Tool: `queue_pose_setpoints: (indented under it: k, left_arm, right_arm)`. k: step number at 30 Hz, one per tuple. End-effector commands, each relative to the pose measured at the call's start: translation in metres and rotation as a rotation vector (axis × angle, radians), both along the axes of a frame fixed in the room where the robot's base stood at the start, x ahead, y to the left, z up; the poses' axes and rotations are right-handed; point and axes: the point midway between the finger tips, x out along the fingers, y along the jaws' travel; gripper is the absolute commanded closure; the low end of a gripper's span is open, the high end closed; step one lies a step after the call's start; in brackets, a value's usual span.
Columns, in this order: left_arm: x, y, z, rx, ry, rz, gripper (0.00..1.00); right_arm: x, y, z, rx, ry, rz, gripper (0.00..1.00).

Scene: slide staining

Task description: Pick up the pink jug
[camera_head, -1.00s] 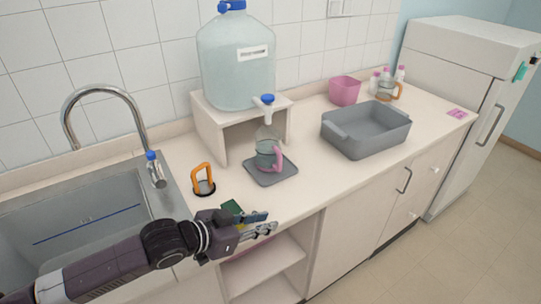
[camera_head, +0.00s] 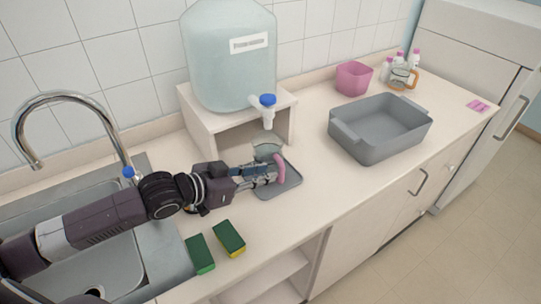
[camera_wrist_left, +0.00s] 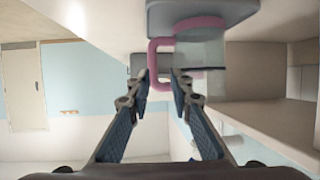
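The pink jug, a clear glass jug (camera_head: 266,151) with a pink handle (camera_head: 281,166), stands on a grey tray (camera_head: 290,187) under the dispenser's tap. My left gripper (camera_head: 275,172) reaches in from the left at the handle and hides the lower part of the jug. In the left wrist view the fingers (camera_wrist_left: 164,75) are apart, with their tips close to the pink handle (camera_wrist_left: 153,62) and the jug body (camera_wrist_left: 201,54) just beyond. I cannot tell whether a finger touches the handle. My right gripper is in neither view.
A large water bottle (camera_head: 229,65) sits on a white stand (camera_head: 197,110) behind the jug, with its blue-topped tap (camera_head: 267,112) above. A grey basin (camera_head: 379,132) stands to the right; a sink lies left. Two sponges (camera_head: 200,254) lie in front. A pink container (camera_head: 354,77) stands farther back.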

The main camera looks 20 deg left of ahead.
Motion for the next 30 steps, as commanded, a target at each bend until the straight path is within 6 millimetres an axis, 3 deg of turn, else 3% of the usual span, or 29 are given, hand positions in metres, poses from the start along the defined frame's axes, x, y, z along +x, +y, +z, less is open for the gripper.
queue_pose_setpoints:
  k: [9, 14, 19, 28, 30]
  left_arm:
    - [0.017, -0.013, -0.006, -0.002, -0.001, -0.002, 0.80]
    - [0.033, -0.026, -0.012, -0.002, -0.001, -0.001, 0.80]
    - [0.047, -0.035, -0.021, 0.000, -0.001, -0.002, 0.80]
    - [0.050, -0.037, -0.025, 0.002, 0.000, -0.003, 0.80]
    - [0.050, -0.037, -0.025, 0.002, 0.000, -0.003, 0.87]
  right_arm:
    - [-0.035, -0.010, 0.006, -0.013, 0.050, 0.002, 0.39]
    - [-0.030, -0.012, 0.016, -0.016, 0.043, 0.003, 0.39]
    - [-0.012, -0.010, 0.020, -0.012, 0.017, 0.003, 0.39]
    - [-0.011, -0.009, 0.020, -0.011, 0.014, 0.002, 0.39]
    - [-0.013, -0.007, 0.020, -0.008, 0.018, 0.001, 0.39]
